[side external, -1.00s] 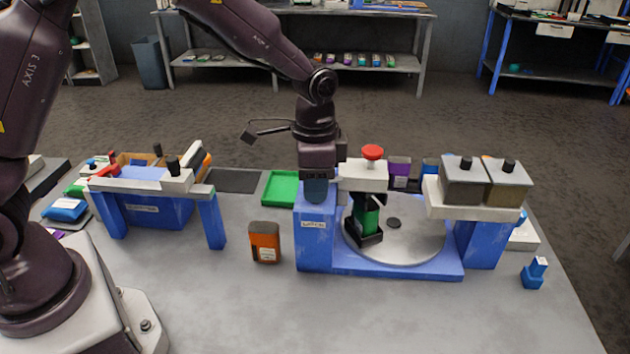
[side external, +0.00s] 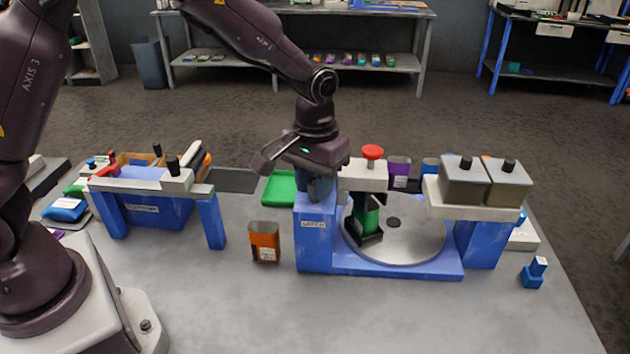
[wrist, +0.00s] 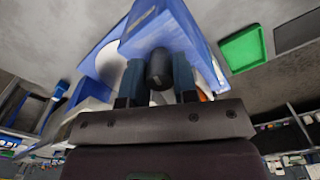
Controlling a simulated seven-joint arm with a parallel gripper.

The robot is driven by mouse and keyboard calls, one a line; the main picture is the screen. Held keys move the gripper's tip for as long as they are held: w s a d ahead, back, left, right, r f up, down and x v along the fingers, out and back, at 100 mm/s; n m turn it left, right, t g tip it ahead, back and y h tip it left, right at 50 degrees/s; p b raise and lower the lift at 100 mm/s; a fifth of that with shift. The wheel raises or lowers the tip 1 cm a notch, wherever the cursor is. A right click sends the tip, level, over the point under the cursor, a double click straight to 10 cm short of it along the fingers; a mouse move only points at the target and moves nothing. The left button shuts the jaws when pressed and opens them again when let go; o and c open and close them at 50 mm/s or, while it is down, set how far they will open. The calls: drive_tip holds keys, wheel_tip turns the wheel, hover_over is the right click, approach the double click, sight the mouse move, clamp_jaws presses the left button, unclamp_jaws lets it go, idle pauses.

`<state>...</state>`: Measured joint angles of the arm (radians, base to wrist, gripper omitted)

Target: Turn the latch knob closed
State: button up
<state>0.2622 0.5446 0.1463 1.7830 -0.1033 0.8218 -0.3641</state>
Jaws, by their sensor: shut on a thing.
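The dark latch knob (wrist: 159,70) stands on top of the blue latch block (side external: 312,240), which carries a white label. My gripper (wrist: 159,75) points down onto the block and is shut on the knob, one finger on each side of it. In the side view my gripper (side external: 314,188) hides the knob. The knob's exact turn angle cannot be read.
A green tray (side external: 279,187) lies behind left. An orange container (side external: 264,242) stands left.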

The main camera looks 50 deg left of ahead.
drive_tip(key=shift+r+n, duration=0.1)
drive_tip(key=shift+n, duration=1.5)
drive_tip(key=o, duration=0.7)
drive_tip(key=shift+c, duration=0.2)
wheel_tip(320, 180, up, 13)
